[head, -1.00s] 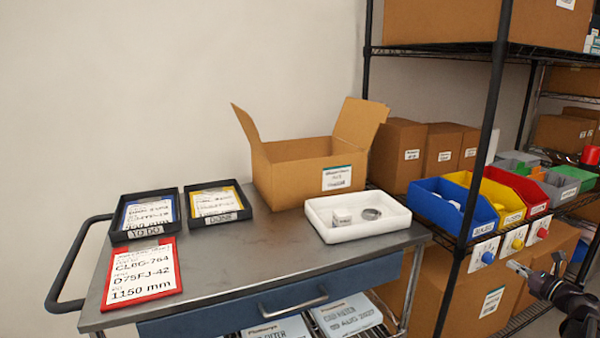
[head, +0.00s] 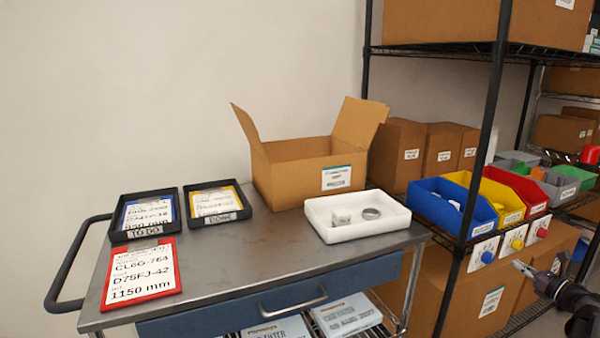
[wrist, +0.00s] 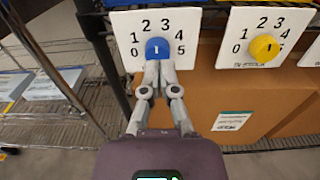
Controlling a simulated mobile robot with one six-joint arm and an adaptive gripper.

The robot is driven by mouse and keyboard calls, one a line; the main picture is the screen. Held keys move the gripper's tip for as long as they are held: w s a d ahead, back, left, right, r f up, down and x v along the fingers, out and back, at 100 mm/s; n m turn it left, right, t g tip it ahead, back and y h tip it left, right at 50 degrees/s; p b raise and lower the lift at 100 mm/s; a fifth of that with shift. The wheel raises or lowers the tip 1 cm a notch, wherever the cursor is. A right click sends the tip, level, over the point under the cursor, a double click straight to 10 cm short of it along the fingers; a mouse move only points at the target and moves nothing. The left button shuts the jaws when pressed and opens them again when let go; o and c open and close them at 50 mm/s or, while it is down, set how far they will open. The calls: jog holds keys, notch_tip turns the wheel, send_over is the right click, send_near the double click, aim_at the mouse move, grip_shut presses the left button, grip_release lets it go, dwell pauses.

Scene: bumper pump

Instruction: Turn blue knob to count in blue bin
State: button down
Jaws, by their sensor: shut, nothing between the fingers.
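The blue knob (wrist: 157,49) sits on a white dial plate (wrist: 127,22) numbered 0 to 5. Its pale mark points roughly straight up, between 2 and 3. My gripper (wrist: 158,68) is shut and empty, its fingertips just below the knob in the wrist view; I cannot tell whether they touch it. In the head view my gripper (head: 522,268) is right of the blue knob (head: 487,257), apart from it in the picture. The blue bin (head: 480,224) stands on the shelf above the knob, with some pale items inside; their count is not clear.
A yellow knob (head: 517,244) and a red knob (head: 542,232) sit on neighbouring plates, below a yellow bin and a red bin. A black shelf post (head: 487,130) stands close left. The cart (head: 260,255) carries trays, cards, an open box and a white tray.

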aim_at(487, 247)
jog(key=shift+w, duration=0.15)
jog(key=shift+x, duration=3.3)
jog(key=shift+a+f+b, duration=0.1)
jog(key=shift+f+b, duration=0.2)
jog(key=shift+a, duration=0.3)
jog(key=shift+r, duration=0.2)
jog(key=shift+r+p, duration=0.2)
jog(key=shift+p, duration=0.2)
jog(key=shift+s, duration=0.2)
